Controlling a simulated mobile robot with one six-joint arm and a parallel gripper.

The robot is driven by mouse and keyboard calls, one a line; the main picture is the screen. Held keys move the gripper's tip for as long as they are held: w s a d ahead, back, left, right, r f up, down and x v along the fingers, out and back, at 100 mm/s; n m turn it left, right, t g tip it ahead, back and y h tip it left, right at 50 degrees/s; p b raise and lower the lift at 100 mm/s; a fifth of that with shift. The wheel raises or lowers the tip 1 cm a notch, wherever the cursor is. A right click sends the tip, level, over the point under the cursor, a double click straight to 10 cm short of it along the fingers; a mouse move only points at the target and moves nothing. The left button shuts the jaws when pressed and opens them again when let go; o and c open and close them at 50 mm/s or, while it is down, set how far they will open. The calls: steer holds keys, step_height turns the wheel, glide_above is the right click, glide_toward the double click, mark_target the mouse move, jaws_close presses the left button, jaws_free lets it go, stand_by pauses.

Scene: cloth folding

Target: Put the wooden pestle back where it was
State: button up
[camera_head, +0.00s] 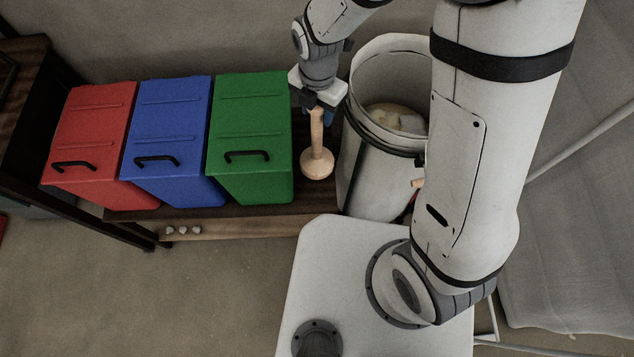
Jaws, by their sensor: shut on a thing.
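The wooden pestle (317,155) is pale wood with a thin handle at the top and a wide round head at the bottom. My gripper (316,108) is shut on the upper end of its handle. The pestle hangs nearly upright between the green bin and the white bucket. I cannot tell whether its head touches the wooden surface below or hangs above it. The fingertips are partly hidden by the gripper body and the handle.
Red (91,140), blue (168,138) and green (250,135) lidded bins stand in a row on a low wooden bench (240,222). A tall white bucket (372,180) with pale contents stands right of the pestle, close to my arm. A pale sheet (575,220) hangs at the right.

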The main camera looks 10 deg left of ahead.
mark_target(317, 136)
steer(key=shift+f, duration=5.2)
steer(key=shift+f+b, duration=0.1)
steer(key=shift+b, duration=0.25)
steer(key=o, duration=1)
steer(key=shift+c, duration=0.2)
